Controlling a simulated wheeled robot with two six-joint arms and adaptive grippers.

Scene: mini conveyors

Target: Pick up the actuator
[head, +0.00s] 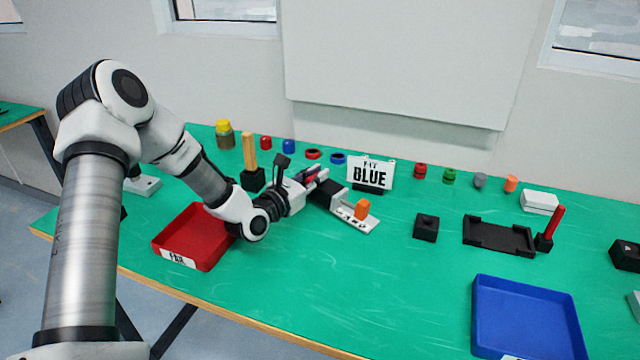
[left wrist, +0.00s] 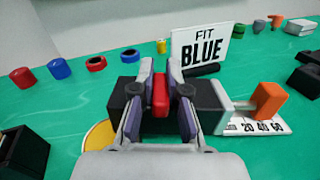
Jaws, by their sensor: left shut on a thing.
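My left gripper (head: 313,177) reaches over the middle of the table. In the left wrist view its two grey fingers (left wrist: 160,92) are shut on a small upright red part (left wrist: 160,95), seemingly the actuator. A black block (left wrist: 128,100) lies right behind and around the fingers, and I cannot tell whether the red part touches it. Beside the block is a white plate (head: 358,221) with a printed scale and an orange block (head: 362,209). My right gripper is not in view.
A "FIT BLUE" sign (head: 370,172) stands just behind the gripper. A red tray (head: 178,259) is at left, a blue tray (head: 482,325) at front right. A black cradle (head: 500,237) and black block (head: 426,227) lie right. Several small coloured parts line the back. The front middle is clear.

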